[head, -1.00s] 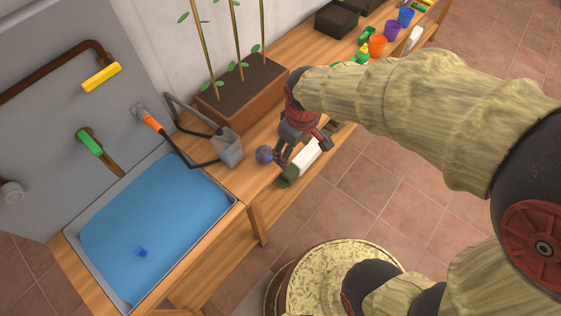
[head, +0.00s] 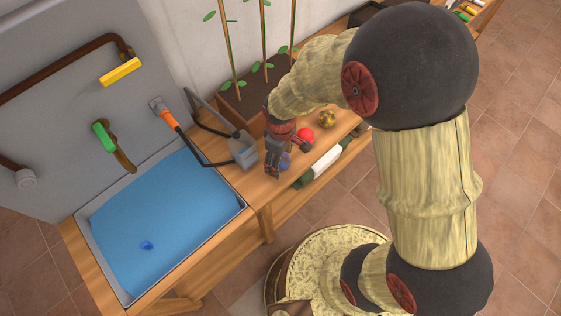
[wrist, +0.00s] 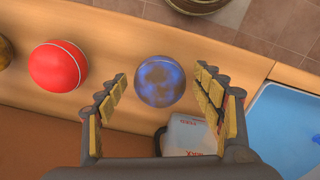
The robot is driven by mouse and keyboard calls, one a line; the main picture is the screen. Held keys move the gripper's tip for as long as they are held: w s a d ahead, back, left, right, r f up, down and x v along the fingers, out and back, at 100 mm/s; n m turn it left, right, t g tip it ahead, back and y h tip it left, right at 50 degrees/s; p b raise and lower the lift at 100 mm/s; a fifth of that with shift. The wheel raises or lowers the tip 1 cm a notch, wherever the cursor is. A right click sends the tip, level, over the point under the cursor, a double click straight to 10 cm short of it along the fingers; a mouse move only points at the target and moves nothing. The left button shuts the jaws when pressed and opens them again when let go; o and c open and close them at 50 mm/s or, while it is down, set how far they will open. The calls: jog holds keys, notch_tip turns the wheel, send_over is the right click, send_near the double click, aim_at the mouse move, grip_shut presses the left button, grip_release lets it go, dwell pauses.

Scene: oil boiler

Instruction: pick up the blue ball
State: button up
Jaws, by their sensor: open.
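The blue ball (wrist: 160,81) is mottled blue and grey with a thin pale seam. In the wrist view it lies on the wooden table between the open fingers of my gripper (wrist: 159,97), near their tips, with a visible gap on each side. In the head view the blue ball (head: 285,161) is partly hidden by my gripper (head: 274,172), which points down over the table edge area.
A red ball (wrist: 58,66) lies left of the blue ball, with a brown-gold ball (head: 327,118) beyond it. The blue basin (head: 165,225) and brown planter (head: 245,110) flank the spot.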

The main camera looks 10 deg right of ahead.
jog(key=shift+f, duration=0.35)
jog(key=shift+c, duration=0.9)
jog(key=c, duration=1.1)
jog(key=shift+r, duration=0.1)
jog(key=shift+c, duration=0.6)
